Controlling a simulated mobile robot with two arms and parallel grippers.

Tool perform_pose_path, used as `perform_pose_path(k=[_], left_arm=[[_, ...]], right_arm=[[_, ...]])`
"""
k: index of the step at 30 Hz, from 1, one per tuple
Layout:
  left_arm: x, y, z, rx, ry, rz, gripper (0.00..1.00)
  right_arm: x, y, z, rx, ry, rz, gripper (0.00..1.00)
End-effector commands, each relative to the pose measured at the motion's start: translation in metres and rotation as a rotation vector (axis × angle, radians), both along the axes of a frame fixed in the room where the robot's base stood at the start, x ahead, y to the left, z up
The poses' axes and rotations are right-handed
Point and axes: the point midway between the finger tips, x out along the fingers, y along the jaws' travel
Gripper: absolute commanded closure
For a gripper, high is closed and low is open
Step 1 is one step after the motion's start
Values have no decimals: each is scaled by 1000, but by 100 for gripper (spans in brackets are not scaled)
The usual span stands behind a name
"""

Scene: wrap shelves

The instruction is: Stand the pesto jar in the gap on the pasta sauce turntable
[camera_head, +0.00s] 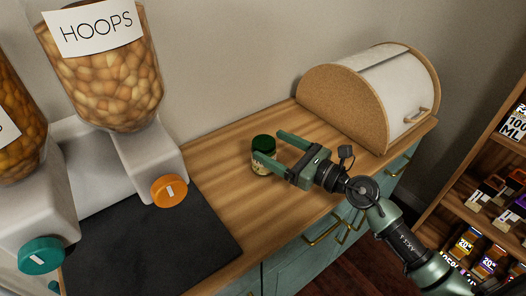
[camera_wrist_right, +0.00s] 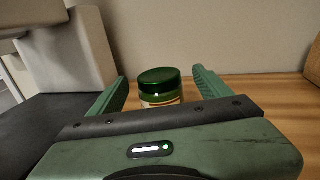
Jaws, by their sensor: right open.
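The pesto jar (camera_head: 264,148) is small, with a dark green lid and a pale label. It stands upright on the wooden counter. My right gripper (camera_head: 267,147) is open, with its two green fingers reaching around the jar from the right. In the right wrist view the jar (camera_wrist_right: 160,86) stands between the open fingers (camera_wrist_right: 162,90), with space visible on both sides of it; its lower part is hidden behind the gripper body. My left gripper is not in view. No turntable shows in either view.
A cereal dispenser labelled HOOPS (camera_head: 110,75) stands on the left, by a dark mat (camera_head: 150,250). A bread bin (camera_head: 365,95) stands behind right on the wooden counter (camera_head: 215,150). A shelf with boxed goods (camera_head: 480,205) is at the far right. Counter around the jar is clear.

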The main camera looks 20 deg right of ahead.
Motion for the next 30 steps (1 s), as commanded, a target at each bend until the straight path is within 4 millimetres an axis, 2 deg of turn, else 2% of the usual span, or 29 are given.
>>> perform_pose_path(k=[1,6,15,21,24,30], left_arm=[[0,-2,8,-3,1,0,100],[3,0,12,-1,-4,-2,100],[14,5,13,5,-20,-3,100],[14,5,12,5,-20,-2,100],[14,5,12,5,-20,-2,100],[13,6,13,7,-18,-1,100]], right_arm=[[7,6,6,4,-2,0,21],[24,19,3,3,0,-1,21],[28,22,1,0,0,0,21],[27,22,1,1,0,0,77],[27,22,1,1,0,0,100],[28,21,3,2,-3,-1,100]])
